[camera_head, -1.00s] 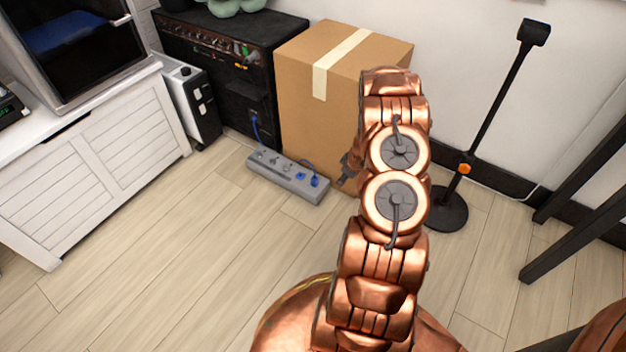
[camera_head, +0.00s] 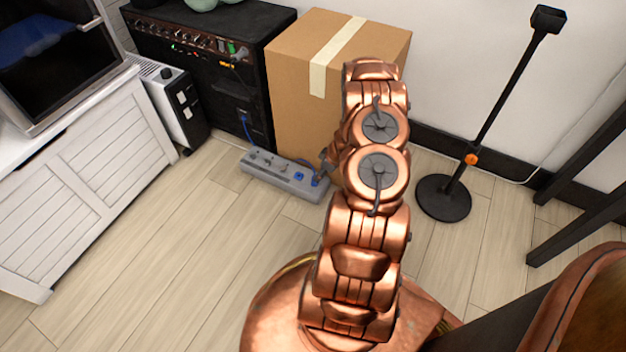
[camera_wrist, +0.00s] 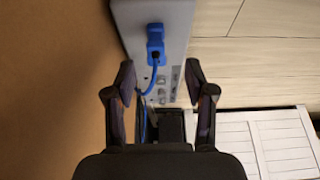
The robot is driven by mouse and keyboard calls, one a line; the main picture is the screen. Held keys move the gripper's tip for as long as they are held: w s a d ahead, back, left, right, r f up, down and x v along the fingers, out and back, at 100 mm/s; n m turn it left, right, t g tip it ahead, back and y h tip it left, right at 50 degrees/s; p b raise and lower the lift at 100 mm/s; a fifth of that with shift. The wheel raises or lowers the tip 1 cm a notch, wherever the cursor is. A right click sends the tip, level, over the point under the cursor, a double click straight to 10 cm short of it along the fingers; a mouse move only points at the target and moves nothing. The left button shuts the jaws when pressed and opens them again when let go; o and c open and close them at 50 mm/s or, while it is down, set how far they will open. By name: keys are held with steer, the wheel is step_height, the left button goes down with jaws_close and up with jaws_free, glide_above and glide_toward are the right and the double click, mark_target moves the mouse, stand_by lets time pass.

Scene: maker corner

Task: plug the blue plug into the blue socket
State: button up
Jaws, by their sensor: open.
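The grey power strip (camera_head: 262,167) lies on the floor in front of the box; it runs down the middle of the wrist view (camera_wrist: 181,27). A blue socket face (camera_head: 299,177) shows near its right end. The blue plug (camera_wrist: 155,39) is over the strip's near end in the wrist view, with its blue cable trailing back between my fingers. Whether it is seated in a socket I cannot tell. In the head view the blue plug (camera_head: 316,181) is beside my gripper. My gripper (camera_wrist: 160,78) is open, with the plug beyond its fingertips.
A cardboard box (camera_head: 290,85) stands right behind the strip and fills the wrist view's left side. A black amplifier (camera_head: 215,70) and white heater (camera_head: 170,100) stand left. A black stand (camera_head: 443,197) is right. Floor in front is clear.

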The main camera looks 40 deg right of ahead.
steer(key=shift+b+x, duration=0.45)
steer(key=shift+x, duration=0.85)
steer(key=shift+w+d+b+x, duration=0.15)
steer(key=shift+b+x, duration=0.55)
steer(key=shift+x, duration=0.6)
steer(key=shift+w+d+b+x, duration=0.1)
steer(key=shift+b+x, duration=0.55)
steer(key=shift+x, duration=0.7)
steer(key=shift+r, duration=0.1)
jaws_close()
steer(key=shift+r, duration=0.1)
step_height(320, 180, up, 4)
steer(key=shift+a+p, duration=0.1)
steer(key=shift+p, duration=1.1)
steer(key=s+a, duration=0.7)
steer(key=s, duration=0.7)
steer(key=shift+a+r+p, duration=0.25)
steer(key=shift+r+p, duration=0.1)
steer(key=shift+r, duration=0.05)
